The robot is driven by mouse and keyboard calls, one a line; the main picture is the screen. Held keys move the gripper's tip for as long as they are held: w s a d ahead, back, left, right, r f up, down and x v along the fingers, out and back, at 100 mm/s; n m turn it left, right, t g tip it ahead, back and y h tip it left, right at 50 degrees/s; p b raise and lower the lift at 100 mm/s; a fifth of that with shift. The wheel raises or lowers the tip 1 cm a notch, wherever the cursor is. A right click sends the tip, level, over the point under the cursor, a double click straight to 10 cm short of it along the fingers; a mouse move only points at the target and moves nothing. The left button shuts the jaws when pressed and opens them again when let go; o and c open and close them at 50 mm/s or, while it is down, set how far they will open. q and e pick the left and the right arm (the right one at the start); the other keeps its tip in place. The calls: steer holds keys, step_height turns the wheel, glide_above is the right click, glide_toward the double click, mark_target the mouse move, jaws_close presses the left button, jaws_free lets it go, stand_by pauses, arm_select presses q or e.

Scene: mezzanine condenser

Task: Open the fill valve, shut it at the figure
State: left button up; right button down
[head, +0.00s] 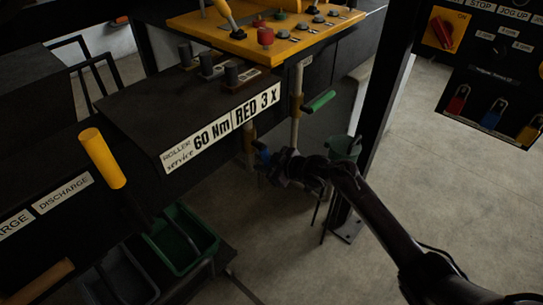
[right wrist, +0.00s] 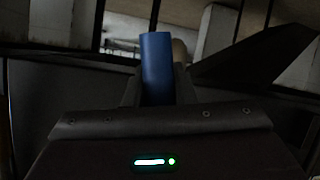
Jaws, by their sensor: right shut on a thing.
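My right gripper (head: 268,160) is shut on a blue handle (head: 261,150), low beside the pipes under the bench edge. In the right wrist view the blue handle (right wrist: 157,68) stands upright between the fingers. The gripper partly hides the handle and its fitting in the head view. A green lever (head: 318,101) sticks out from a brass fitting on a vertical pipe (head: 296,125) above and to the right. I see no label naming the fill valve, and no level or figure reading can be made out. My left gripper is not in view.
A control box (head: 495,70) hangs upper right. Floor is clear right.

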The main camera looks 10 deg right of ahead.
steer(key=shift+s+a+f+m+g+y, duration=0.2)
steer(key=shift+s+a+m+g+y, duration=0.15)
steer(key=shift+s+a+m, duration=0.3)
steer(key=c, duration=1.2)
jaws_free()
steer(key=shift+w, duration=0.1)
steer(key=shift+r, duration=0.1)
steer(key=v, duration=0.7)
steer(key=shift+s+d, duration=0.3)
